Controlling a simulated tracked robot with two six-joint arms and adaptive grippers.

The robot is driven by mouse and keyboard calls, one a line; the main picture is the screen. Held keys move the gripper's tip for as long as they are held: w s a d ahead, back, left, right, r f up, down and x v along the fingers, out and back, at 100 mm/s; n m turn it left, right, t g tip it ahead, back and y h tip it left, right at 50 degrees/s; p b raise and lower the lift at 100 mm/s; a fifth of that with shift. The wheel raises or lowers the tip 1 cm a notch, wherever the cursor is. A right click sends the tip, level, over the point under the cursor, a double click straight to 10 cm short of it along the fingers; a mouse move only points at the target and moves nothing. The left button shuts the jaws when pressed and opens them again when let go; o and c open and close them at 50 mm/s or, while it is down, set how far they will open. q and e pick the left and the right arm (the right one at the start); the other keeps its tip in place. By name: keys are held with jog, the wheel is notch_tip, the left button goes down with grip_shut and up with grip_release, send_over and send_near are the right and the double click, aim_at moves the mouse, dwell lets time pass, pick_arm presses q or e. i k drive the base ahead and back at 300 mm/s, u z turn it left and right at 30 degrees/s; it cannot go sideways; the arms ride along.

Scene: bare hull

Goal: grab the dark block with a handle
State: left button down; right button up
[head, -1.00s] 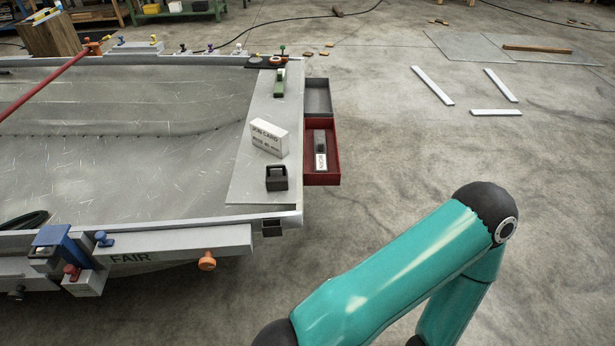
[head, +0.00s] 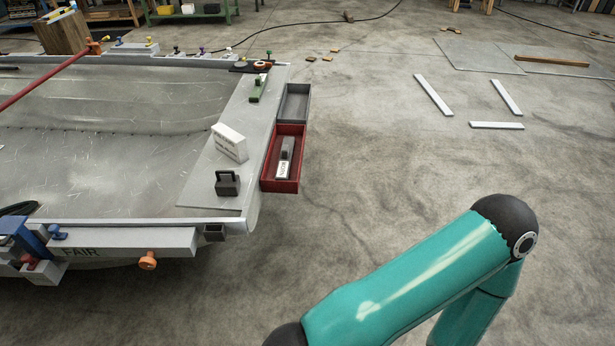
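The dark block with a handle (head: 227,184) stands upright on the flat grey plate (head: 211,157) at the right end of the metal hull, near the plate's front edge. Its handle forms a loop on top. Nothing touches it. My teal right arm crosses the lower right of the head view, well to the right of the hull. Its gripper is out of the picture. My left gripper is not in view either.
A white card block (head: 229,143) stands just behind the dark block. A red tray (head: 269,172) with a grey tool in it and a grey tray (head: 292,103) hang at the hull's right edge. A green object (head: 257,89) lies farther back.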

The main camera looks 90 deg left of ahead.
aim_at(226, 184)
jog(key=z, duration=0.35)
jog(key=i, duration=0.2)
jog(key=u, duration=2.75)
jog(key=i, duration=0.15)
jog(key=u, duration=1.55)
jog(key=k, duration=0.25)
jog(key=u, duration=0.55)
jog(key=i, duration=1.3)
jog(key=z, duration=0.45)
